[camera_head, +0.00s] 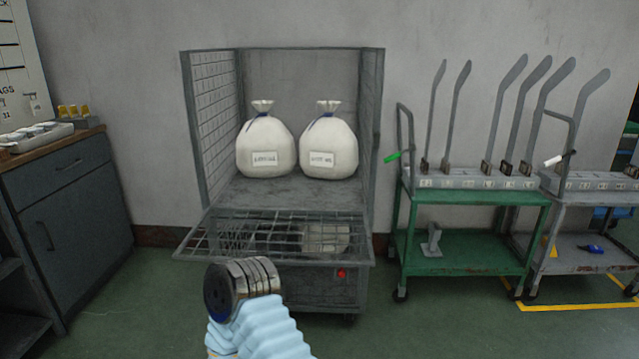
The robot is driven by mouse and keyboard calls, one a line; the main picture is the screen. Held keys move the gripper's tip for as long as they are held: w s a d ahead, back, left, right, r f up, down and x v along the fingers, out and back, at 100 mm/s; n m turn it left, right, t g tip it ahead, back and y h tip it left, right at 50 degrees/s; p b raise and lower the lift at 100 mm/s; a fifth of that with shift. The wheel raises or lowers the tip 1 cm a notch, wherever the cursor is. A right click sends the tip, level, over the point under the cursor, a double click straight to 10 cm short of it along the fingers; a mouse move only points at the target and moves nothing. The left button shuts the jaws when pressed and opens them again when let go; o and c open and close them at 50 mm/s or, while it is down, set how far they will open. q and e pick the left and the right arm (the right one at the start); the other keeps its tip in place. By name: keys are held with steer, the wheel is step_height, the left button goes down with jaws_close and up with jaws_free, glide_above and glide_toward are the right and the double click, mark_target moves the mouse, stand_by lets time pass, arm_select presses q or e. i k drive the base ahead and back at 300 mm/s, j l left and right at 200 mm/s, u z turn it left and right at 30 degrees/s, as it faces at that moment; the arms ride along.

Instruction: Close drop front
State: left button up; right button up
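The drop front (310,263) is a grey wire-mesh panel on the front of a grey cage cart (188,130). It is lowered and juts out toward me below the cart's opening, so the cart stands open. One of my arms, apparently the left, comes up from the bottom edge, left of centre. Its pale blue sleeve ends in a metal wrist, which overlaps the panel's near edge in the picture. No fingers show clearly, and I cannot tell whether the arm touches the panel. My other gripper is out of view.
Two tied white bags (266,148) (328,149) with labels stand on the cart's deck. A green trolley (470,198) with upright grey boards stands close on the right, with a grey trolley (590,215) beyond it. A dark cabinet (70,205) is at left.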

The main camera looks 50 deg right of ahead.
mark_target(365, 262)
steer(key=z, duration=1.65)
